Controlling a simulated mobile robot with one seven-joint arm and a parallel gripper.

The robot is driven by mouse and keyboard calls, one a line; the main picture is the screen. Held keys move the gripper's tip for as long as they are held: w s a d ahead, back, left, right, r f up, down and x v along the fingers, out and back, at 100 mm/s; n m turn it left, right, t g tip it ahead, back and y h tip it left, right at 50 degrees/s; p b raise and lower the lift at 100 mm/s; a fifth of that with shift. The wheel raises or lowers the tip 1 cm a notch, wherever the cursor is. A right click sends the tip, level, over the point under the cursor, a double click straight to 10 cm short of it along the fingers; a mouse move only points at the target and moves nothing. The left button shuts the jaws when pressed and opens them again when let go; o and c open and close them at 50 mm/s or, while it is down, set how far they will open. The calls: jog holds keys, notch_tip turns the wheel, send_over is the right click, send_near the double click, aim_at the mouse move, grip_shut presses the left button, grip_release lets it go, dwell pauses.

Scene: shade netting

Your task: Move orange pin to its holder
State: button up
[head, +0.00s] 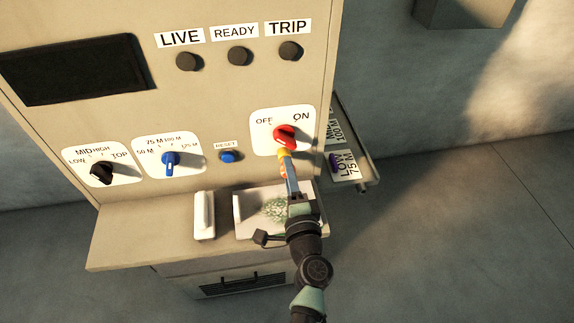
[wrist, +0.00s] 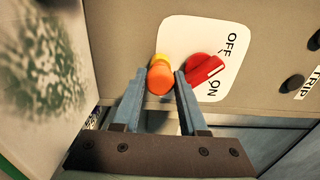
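The orange pin (wrist: 160,78) has an orange body and a yellow end that points toward the panel. It sits between the two fingers of my gripper (wrist: 161,82), which appear to touch it on both sides. In the head view the gripper (head: 286,172) is in front of the panel, just below the red ON/OFF knob (head: 285,136). I cannot tell whether the yellow end touches the panel. A side rack (head: 367,172) on the cabinet's right carries labels reading LOW 75 M and one partly hidden 100 M. A purple pin (head: 334,161) stands there by LOW 75 M.
The cabinet ledge (head: 150,240) holds a white block (head: 204,215) and a white board with a green print (head: 247,212). A black knob (head: 101,172), blue knob (head: 170,162) and reset button (head: 227,156) project from the panel. Floor right of the rack is clear.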

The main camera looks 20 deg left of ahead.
grip_shut()
jog(key=shift+v, duration=0.8)
jog(key=shift+v, duration=1.85)
jog(key=shift+d, duration=0.1)
jog(key=v, duration=0.4)
